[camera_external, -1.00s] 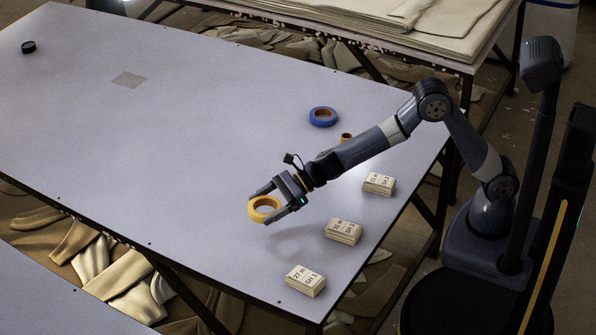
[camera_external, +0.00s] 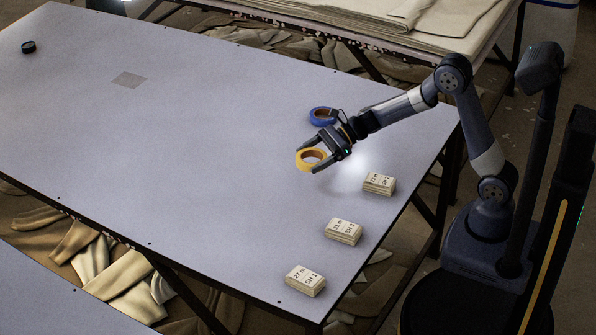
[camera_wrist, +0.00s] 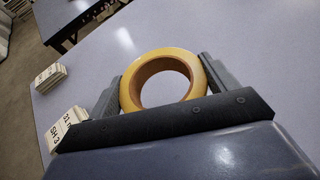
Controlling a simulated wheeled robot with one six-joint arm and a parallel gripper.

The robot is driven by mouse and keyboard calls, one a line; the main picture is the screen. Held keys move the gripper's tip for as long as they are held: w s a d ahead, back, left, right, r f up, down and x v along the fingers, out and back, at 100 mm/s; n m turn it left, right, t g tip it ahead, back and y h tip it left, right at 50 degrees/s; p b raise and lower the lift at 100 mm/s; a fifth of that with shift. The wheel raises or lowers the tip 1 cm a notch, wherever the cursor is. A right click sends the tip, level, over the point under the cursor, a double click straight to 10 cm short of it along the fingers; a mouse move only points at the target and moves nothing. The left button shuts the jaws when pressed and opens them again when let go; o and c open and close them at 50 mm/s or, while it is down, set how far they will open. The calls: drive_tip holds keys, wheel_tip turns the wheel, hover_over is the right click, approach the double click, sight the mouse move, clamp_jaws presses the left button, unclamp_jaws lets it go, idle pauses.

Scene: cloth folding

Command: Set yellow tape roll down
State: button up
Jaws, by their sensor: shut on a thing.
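The yellow tape roll (camera_external: 311,159) is held between the fingers of my gripper (camera_external: 325,152), which is shut on it. In the wrist view the yellow roll (camera_wrist: 160,80) sits with its hole facing the camera, one finger of my gripper (camera_wrist: 162,85) on each side. The roll appears to be above the table; its exact height is hard to tell. A blue tape roll (camera_external: 321,114) lies on the table just behind my gripper, partly hidden by it.
The grey table (camera_external: 180,150) is wide and mostly bare to the left. Several labelled card stacks stand along the right edge, the nearest to my gripper being one stack (camera_external: 379,183).

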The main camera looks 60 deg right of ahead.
sight(313, 187)
wheel_tip(313, 187, down, 9)
drive_tip(key=shift+f+b, duration=0.1)
drive_tip(key=shift+b, duration=0.85)
drive_tip(key=shift+f, duration=0.15)
drive_tip(key=o, duration=0.9)
drive_tip(key=shift+r, duration=0.2)
drive_tip(key=shift+d+r, duration=0.15)
drive_tip(key=shift+d, duration=0.1)
drive_tip(key=p+v, duration=0.1)
drive_tip(key=v, duration=1)
drive_tip(key=shift+s+d+r, duration=0.1)
drive_tip(key=shift+s+d, duration=0.05)
drive_tip(key=shift+s, duration=0.1)
